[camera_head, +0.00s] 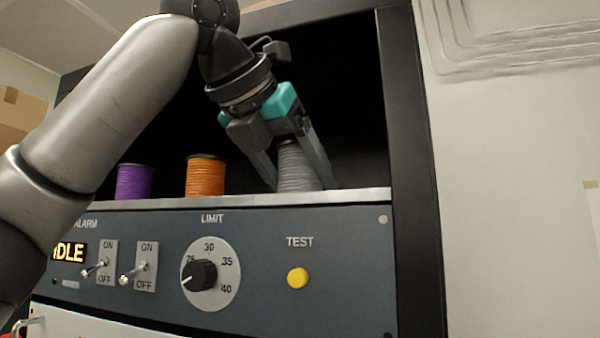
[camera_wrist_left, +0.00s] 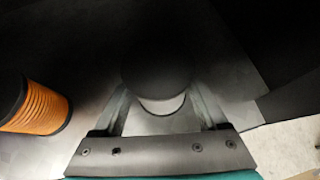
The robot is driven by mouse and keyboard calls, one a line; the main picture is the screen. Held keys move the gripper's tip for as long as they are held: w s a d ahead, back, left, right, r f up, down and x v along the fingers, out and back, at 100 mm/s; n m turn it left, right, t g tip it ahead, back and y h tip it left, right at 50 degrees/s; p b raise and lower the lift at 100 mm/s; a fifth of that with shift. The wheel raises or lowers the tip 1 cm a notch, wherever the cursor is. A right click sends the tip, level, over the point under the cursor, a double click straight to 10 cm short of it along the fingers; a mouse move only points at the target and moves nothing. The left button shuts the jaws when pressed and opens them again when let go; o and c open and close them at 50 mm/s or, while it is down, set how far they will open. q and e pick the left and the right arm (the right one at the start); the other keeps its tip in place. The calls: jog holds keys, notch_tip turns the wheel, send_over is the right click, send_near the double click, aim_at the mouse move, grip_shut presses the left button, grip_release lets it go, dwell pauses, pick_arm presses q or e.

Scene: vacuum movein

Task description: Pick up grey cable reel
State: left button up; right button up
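The grey cable reel (camera_head: 297,168) stands upright on the shelf at the right end of the row, inside the dark cabinet recess. My left gripper (camera_head: 300,185) reaches down from above, with one finger on each side of this reel. In the left wrist view the reel's dark round end (camera_wrist_left: 156,72) lies between the two fingers (camera_wrist_left: 160,88), which look spread wide. Contact between fingers and reel is not clear in either view. The reel's far side is hidden. My right gripper is not in view.
An orange reel (camera_head: 205,176) and a purple reel (camera_head: 134,182) stand to the left on the shelf. The orange reel also shows in the left wrist view (camera_wrist_left: 40,108). Below the shelf is a panel (camera_head: 345,270) with switches, a dial and a yellow button. The cabinet's right post (camera_head: 408,150) is close by.

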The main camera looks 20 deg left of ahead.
pick_arm(q)
jog(key=c, duration=1)
jog(key=shift+c, duration=0.6)
jog(key=shift+r, duration=0.15)
